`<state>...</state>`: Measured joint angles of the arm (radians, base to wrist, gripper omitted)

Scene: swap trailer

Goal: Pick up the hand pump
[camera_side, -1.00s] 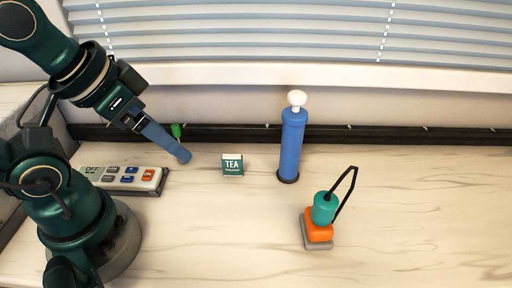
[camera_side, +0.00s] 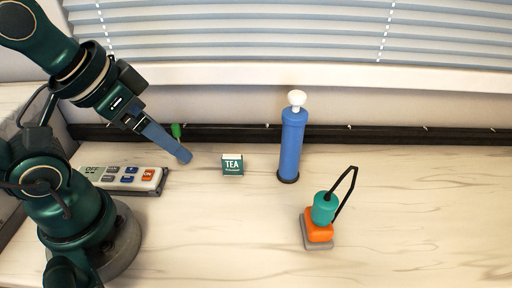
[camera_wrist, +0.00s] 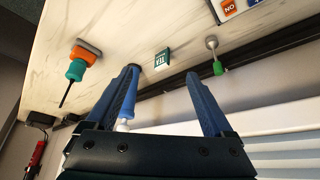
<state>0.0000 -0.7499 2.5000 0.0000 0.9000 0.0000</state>
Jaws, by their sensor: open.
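The hand pump (camera_side: 291,145) is a blue cylinder with a white knob on top and a dark base. It stands upright on the pale counter, right of the tea box in the side view. My gripper (camera_side: 183,156) is at the left in the side view, pointing down and right, well apart from the pump. In the wrist view my gripper (camera_wrist: 162,76) has its two blue fingers apart with nothing held between them. There the pump (camera_wrist: 126,117) shows partly behind the left finger, its white knob toward the palm; part of it is hidden.
A small green tea box (camera_side: 232,165) stands between my gripper and the pump. A teal and orange tool (camera_side: 319,222) with a black handle stands front right. A calculator-like keypad (camera_side: 133,179) lies left. A green-handled item (camera_wrist: 218,66) is near the dark back rail. The right counter is clear.

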